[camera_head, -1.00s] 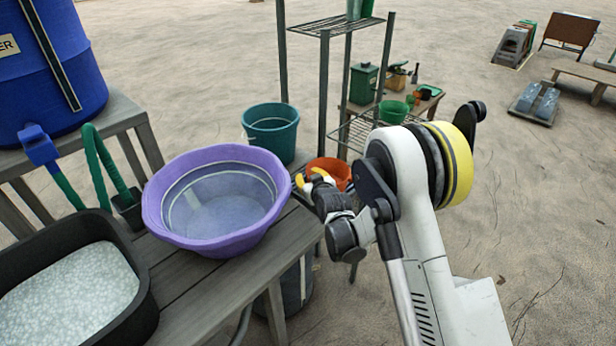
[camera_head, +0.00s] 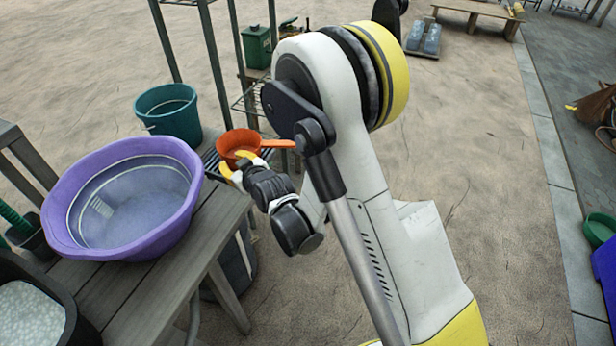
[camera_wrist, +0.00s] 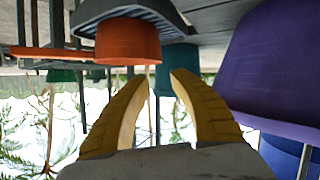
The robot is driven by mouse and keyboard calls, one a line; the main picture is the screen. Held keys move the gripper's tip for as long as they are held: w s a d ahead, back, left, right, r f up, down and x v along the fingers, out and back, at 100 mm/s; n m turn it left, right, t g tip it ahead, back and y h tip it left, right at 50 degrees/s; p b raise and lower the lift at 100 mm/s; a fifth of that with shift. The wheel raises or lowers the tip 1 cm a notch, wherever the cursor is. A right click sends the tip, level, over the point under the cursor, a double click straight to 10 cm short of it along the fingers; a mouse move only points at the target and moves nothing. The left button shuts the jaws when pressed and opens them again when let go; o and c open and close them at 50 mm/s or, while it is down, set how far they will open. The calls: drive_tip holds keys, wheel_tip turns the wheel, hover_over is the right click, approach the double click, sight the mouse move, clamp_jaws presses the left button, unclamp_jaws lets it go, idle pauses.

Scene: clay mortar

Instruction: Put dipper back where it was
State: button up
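The orange dipper (camera_head: 238,142) sits at the far end of the wooden bench on a dark slatted rack (camera_head: 211,160), its handle pointing right. The wrist view is upside down and shows the dipper's cup (camera_wrist: 127,43) and handle (camera_wrist: 50,53) beyond my fingers. My gripper (camera_head: 238,167) is on the near side of the dipper, its yellow fingers close to the cup. In the wrist view my gripper (camera_wrist: 160,80) has its fingers apart with nothing between them. The head view does not show clearly whether a finger touches the cup.
A purple basin (camera_head: 68,235) holding water stands on the bench (camera_head: 135,285) left of my gripper. A teal bucket (camera_head: 170,112) is behind it. Metal shelving (camera_head: 216,65) rises behind the dipper. The ground right of my arm is open.

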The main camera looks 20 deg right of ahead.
drive_tip(key=s+d+r+m+g+h, duration=0.2)
drive_tip(key=s+d+r+m+h, duration=0.1)
drive_tip(key=s+d+r, duration=0.75)
drive_tip(key=s+d+r+m+g+h, duration=0.1)
drive_tip(key=s+d, duration=0.4)
drive_tip(key=s, duration=0.5)
drive_tip(key=s+d+r+m+g+h, duration=0.1)
drive_tip(key=s+d+r+m+g, duration=0.1)
drive_tip(key=s+d, duration=0.4)
drive_tip(key=s+r, duration=0.1)
drive_tip(key=s, duration=0.3)
drive_tip(key=shift+s+g, duration=0.35)
drive_tip(key=shift+g, duration=0.05)
drive_tip(key=shift+d, duration=0.1)
